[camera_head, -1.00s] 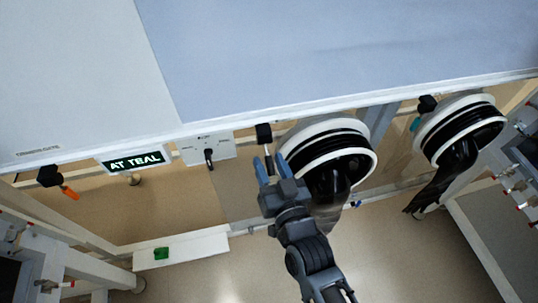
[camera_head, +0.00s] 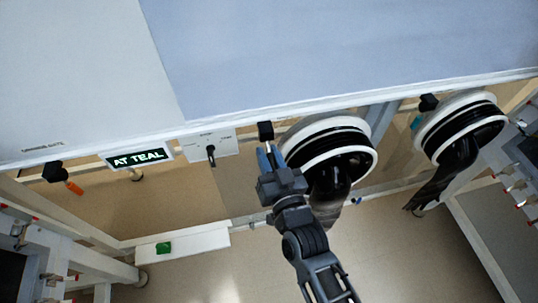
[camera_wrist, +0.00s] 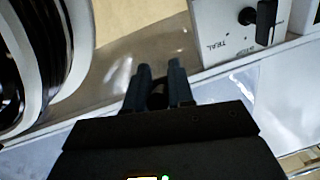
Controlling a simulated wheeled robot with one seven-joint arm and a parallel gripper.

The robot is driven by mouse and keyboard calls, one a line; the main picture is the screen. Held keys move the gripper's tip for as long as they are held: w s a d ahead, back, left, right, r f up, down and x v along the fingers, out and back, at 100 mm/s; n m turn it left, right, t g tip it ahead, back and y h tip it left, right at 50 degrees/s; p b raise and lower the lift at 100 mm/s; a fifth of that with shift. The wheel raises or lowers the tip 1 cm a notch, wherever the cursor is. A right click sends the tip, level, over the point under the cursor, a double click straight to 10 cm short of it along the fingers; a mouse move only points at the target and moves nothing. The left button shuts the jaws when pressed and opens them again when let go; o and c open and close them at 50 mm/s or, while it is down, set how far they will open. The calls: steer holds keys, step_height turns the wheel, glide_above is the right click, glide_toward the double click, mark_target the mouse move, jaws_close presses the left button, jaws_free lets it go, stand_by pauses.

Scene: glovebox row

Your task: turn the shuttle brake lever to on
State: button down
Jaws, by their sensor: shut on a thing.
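My gripper (camera_head: 269,156) is beneath the cabinet's front edge, left of the middle glove port, with its two fingers close together. A black mount block (camera_head: 265,131) hangs from the edge just above the fingertips. The gripper is shut on what looks like the shuttle brake lever under this block; the fingers hide most of it, and no label for it is readable. In the wrist view the fingers (camera_wrist: 159,78) have a dark thing between them. Whether the lever stands at on or off cannot be told.
A white panel (camera_head: 227,146) with a black selector handle (camera_head: 211,155) is left of my gripper, beside a sign reading AT TEAL (camera_head: 137,157). An orange-handled lever (camera_head: 74,187) hangs farther left. Black-gloved ports (camera_head: 330,150) are close on the right. The floor below is clear.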

steer(key=shift+f+b, duration=0.2)
steer(key=shift+b, duration=0.3)
steer(key=w+t+y+b, duration=0.1)
steer(key=t+b, duration=0.1)
steer(key=b, duration=0.7)
steer(key=w+f+n+t+y+b, duration=0.1)
steer(key=t+b, duration=0.2)
steer(key=b, duration=0.7)
steer(key=w+a+f+t+y+b, duration=0.1)
steer(key=t+y+b, duration=0.1)
steer(key=b, duration=0.7)
steer(key=shift+t, duration=0.3)
steer(key=shift+w+r+n+b, duration=0.1)
steer(key=shift+n+b, duration=0.2)
steer(key=shift+b, duration=0.4)
steer(key=shift+r, duration=0.15)
steer(key=c, duration=1.1)
jaws_free()
